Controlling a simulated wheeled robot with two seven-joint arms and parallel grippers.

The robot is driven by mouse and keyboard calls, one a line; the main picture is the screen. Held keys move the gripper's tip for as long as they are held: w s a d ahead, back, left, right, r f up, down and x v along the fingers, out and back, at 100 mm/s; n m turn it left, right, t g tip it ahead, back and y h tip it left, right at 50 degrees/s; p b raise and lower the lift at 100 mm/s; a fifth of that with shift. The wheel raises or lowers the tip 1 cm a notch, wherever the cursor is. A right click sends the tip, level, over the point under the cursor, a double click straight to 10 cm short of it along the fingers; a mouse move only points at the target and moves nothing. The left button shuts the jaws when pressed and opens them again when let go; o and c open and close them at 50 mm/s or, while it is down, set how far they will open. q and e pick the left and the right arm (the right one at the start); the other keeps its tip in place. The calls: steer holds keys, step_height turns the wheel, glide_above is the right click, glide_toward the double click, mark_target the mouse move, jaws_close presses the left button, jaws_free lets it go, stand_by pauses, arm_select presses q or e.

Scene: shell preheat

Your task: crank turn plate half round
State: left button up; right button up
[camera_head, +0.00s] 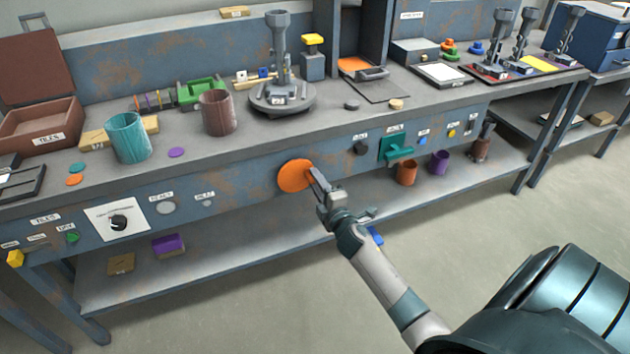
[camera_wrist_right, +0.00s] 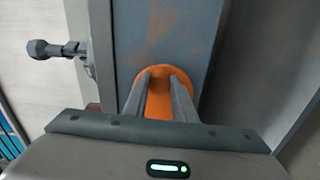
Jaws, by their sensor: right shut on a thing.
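The orange crank (camera_head: 294,176) is a round disc on the front panel of the bench, below the turn plate. My right gripper (camera_head: 314,176) reaches it from the front. In the right wrist view the orange crank (camera_wrist_right: 158,100) lies between the two fingers of my right gripper (camera_wrist_right: 160,85), which is shut on it. The grey round turn plate (camera_head: 283,98) stands on the bench top above and carries a tall grey post with a cup-like top. My left gripper is not in view.
A brown cup (camera_head: 218,112) and a teal cup (camera_head: 128,138) stand on the bench left of the turn plate. A black knob on a white panel (camera_head: 117,222) and a teal handle (camera_head: 398,150) sit on the bench front. The floor before the bench is clear.

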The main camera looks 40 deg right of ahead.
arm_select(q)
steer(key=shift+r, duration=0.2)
arm_select(e)
steer(key=shift+f+m, duration=0.55)
steer(key=shift+m, duration=0.65)
steer(key=o, duration=1)
steer(key=shift+o, duration=0.2)
steer(key=shift+s, duration=0.1)
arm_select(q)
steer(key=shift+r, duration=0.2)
arm_select(e)
steer(key=v, duration=1.7)
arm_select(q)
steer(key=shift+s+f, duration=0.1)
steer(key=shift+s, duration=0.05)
arm_select(e)
steer(key=shift+s+a, duration=0.1)
